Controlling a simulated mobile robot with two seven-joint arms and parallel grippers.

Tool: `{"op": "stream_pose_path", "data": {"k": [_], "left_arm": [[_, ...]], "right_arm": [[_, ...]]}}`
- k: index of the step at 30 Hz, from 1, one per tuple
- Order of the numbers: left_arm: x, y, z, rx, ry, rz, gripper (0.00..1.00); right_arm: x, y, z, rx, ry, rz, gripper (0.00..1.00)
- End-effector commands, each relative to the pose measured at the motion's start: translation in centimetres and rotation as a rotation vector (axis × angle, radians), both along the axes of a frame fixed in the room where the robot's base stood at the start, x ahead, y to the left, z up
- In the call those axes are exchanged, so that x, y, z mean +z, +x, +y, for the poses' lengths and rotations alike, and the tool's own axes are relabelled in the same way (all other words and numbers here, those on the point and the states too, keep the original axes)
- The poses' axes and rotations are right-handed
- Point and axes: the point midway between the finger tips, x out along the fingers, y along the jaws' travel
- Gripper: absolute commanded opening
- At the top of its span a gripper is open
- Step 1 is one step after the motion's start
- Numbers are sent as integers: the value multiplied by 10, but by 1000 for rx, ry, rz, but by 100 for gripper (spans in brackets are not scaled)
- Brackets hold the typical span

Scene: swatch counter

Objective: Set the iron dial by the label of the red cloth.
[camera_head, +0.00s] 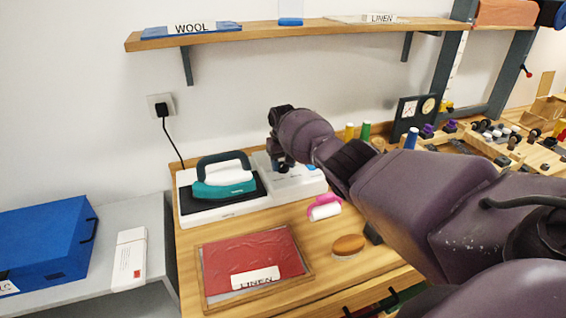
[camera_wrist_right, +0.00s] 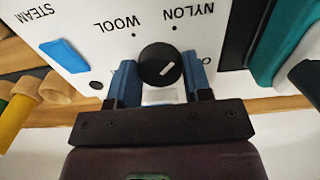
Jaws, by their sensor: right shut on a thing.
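The red cloth (camera_head: 228,262) lies in a wooden-framed tray on the counter, with a white label (camera_head: 255,278) reading LINEN on it. The teal iron (camera_head: 225,185) rests on a black pad of its white base (camera_head: 215,212). My right gripper (camera_head: 284,166) is over the control panel right of the iron. In the right wrist view, its blue fingers (camera_wrist_right: 160,85) are shut on the black round dial (camera_wrist_right: 155,58). The dial's white mark points up and right in that upside-down view. WOOL and NYLON show beside dots; other lettering is partly hidden by the fingers. My left gripper is not in view.
A blue STEAM button (camera_wrist_right: 63,55) is beside the dial. A pink and white roller (camera_head: 323,208) and a brown brush (camera_head: 348,245) lie on the counter. The shelf (camera_head: 300,33) above holds cloths with WOOL and LINEN labels. A blue box (camera_head: 45,245) stands at left.

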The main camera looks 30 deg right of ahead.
Motion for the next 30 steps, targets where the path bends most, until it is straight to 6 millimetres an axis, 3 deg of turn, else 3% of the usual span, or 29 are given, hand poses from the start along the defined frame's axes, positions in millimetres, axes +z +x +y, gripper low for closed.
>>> {"op": "stream_pose_path", "data": {"k": [30], "left_arm": [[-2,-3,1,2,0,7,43]], "right_arm": [[-1,0,0,964,1,0,22]]}}
